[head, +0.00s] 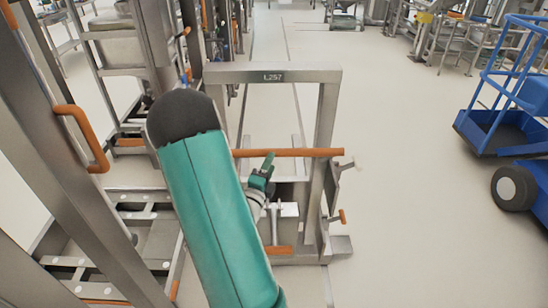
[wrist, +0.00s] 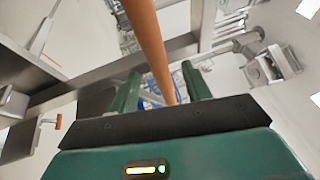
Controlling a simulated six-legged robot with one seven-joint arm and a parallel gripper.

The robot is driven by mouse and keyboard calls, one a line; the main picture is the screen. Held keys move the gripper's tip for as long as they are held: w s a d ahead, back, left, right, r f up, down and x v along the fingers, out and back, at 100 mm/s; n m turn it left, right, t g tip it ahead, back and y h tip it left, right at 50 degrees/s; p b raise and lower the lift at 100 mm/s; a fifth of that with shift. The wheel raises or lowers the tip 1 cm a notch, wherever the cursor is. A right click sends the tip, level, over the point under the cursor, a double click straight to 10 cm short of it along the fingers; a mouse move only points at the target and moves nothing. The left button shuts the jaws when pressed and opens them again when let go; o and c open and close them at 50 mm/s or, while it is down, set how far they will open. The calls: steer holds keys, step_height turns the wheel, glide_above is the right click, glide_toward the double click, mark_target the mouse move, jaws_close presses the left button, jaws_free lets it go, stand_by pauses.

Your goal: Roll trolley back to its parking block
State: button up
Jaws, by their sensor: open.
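The trolley (head: 328,120) is a grey metal frame with an L257 label on its top beam. An orange handle bar (head: 315,153) crosses it, and orange grips sit lower down. My arm hides part of the trolley's left side and base. I cannot tell which part of the scene is the parking block.
Metal racks with an orange handle (head: 82,137) stand close on the left. A blue wheeled cart (head: 505,120) stands at the right. Pale floor (head: 420,200) is open between the trolley and the cart. More metal equipment (head: 445,35) stands at the back.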

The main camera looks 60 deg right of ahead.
steer(key=v, duration=0.8)
steer(key=shift+a, duration=0.45)
